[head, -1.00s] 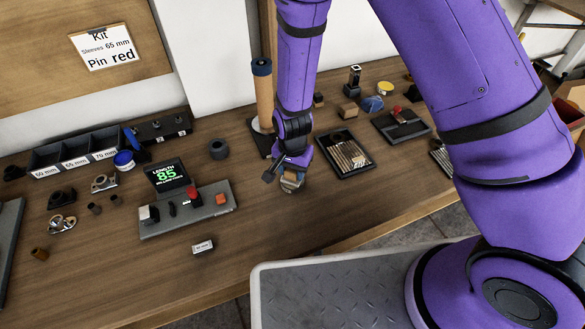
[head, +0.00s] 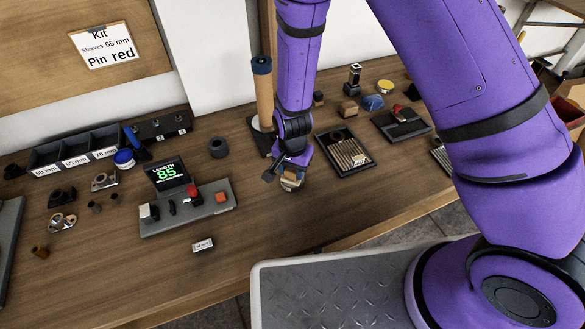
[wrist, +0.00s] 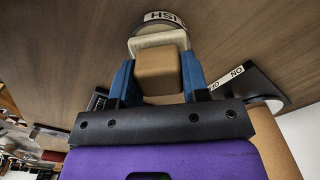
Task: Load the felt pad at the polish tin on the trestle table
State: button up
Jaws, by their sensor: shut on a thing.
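My gripper (wrist: 158,82) is shut on a tan block (wrist: 160,70) with a pale felt pad (wrist: 158,42) on its far side. The blue fingers grip the block from both sides. The tin is largely hidden there.
A tray of thin sticks (head: 345,152) lies right of my gripper. A cardboard-coloured post (head: 263,92) on a dark base stands behind it. A console (head: 188,208) with a display reading 85 is to the left.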

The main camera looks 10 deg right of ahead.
dwell(0.5)
jog(key=shift+r, duration=3.45)
jog(key=w+d+n, duration=0.2)
jog(key=w+d, duration=0.2)
jog(key=d, duration=0.4)
jog(key=w+d+f+n, duration=0.1)
jog(key=w+d+n, duration=0.1)
jog(key=w+d, duration=0.3)
jog(key=w+d+n, duration=0.1)
jog(key=w+d, duration=0.3)
jog(key=d, duration=0.7)
jog(key=shift+w+d+f+n, duration=0.35)
jog(key=shift+w+d+n, duration=0.05)
